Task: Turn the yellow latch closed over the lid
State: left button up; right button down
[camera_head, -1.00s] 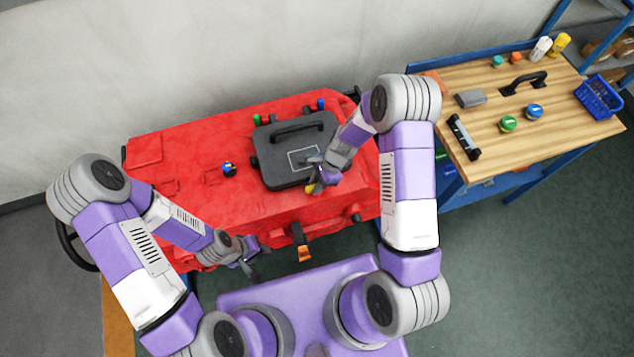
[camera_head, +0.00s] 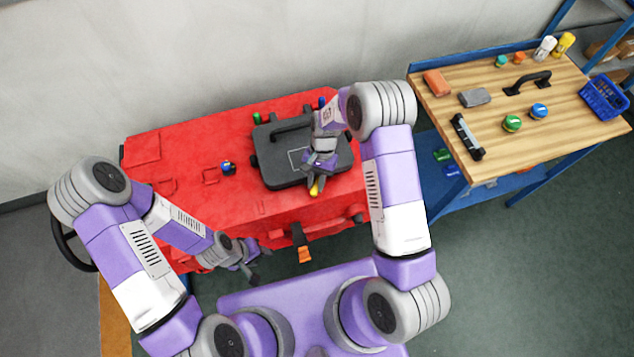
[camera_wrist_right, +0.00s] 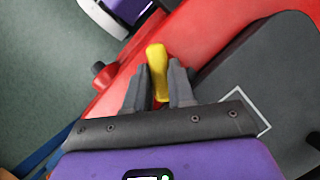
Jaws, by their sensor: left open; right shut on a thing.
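The yellow latch (camera_head: 315,188) is at the front edge of the dark grey lid (camera_head: 270,172) on the red scrubber machine (camera_head: 190,145). My right gripper (camera_head: 317,180) is shut on the latch. In the right wrist view the latch (camera_wrist_right: 157,72) stands between the two dark fingers of my right gripper (camera_wrist_right: 160,88), its end sticking out beyond them over the red body. The lid (camera_wrist_right: 255,85) lies to the right in that view, flat on the machine. The fingers hide the latch's base. My left gripper (camera_head: 255,260) is open and empty by the machine's front left side.
A wooden workbench (camera_head: 550,125) at the right holds a blue basket (camera_head: 603,97), a black handle (camera_head: 527,83), and green and blue caps. An orange-tipped lever (camera_head: 303,250) hangs at the machine's front. A small blue knob (camera_head: 228,168) sits left of the lid.

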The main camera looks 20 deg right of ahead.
jog(key=n+h+b, duration=0.1)
jog(key=n, duration=0.3)
jog(key=shift+a+f+g, duration=0.1)
jog(key=shift+f+g, duration=0.05)
jog(key=shift+g, duration=0.25)
jog(key=shift+a+n+h+b, duration=0.1)
jog(key=shift+n+h+b, duration=0.6)
jog(key=shift+n, duration=0.9)
jog(key=c, duration=1)
grip_release()
jog(key=shift+o, duration=0.2)
jog(key=v, duration=0.7)
jog(key=shift+r, duration=0.35)
jog(key=shift+w, duration=0.15)
